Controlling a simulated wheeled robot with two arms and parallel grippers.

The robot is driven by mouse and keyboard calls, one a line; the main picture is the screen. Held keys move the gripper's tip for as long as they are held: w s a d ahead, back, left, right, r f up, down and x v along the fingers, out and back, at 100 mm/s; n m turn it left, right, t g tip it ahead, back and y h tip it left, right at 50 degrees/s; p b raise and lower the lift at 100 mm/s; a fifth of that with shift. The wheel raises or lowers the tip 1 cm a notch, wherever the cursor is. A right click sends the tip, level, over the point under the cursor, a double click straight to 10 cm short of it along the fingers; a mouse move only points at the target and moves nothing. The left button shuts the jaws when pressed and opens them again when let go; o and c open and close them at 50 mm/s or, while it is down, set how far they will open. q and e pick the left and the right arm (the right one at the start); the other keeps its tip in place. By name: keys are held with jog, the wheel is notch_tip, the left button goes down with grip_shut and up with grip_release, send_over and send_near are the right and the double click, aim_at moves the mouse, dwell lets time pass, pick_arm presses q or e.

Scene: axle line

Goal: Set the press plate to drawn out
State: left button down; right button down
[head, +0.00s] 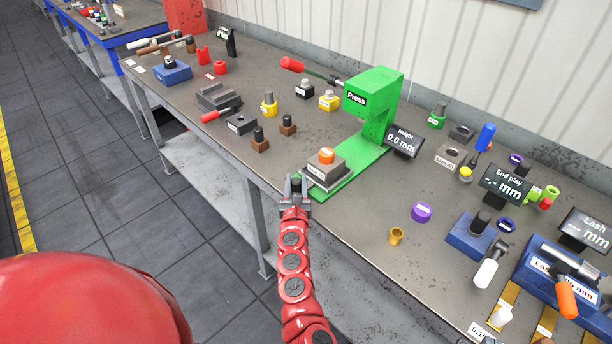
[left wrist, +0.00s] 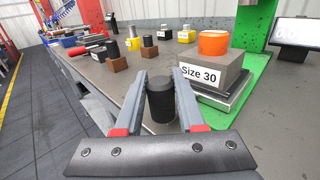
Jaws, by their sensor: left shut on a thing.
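The green press (head: 375,100) stands on the bench, its long green base reaching toward the bench's front edge. The grey press plate (head: 325,184) lies at the near end of that base, in front of the press head rather than under it. A grey block (head: 318,171) labelled "Size 30" sits on the plate, with an orange piece (head: 327,156) on top. My left gripper (head: 296,186) is at the bench's front edge, beside the plate. In the left wrist view its jaws are shut on an upright black knob (left wrist: 160,102). The knob's link to the plate is hidden. My right gripper is out of view.
A height display (head: 403,141) reading 0.0 mm stands right of the press. Brown blocks with dark pins (head: 287,125) stand left of the plate. A purple ring (head: 421,212) and a brass bushing (head: 396,236) lie to the right. The bench surface between them is clear.

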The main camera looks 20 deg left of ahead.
pick_arm(q)
jog(key=shift+s+a, duration=0.2)
jog(key=shift+s, duration=0.1)
jog(key=c, duration=1)
grip_release()
jog(key=o, duration=0.5)
jog(key=shift+s, duration=0.2)
jog(key=shift+d, duration=0.1)
jog(key=shift+s+d, duration=0.15)
jog(key=b+v, duration=0.2)
jog(key=v, duration=1.4)
jog(key=shift+s, duration=0.4)
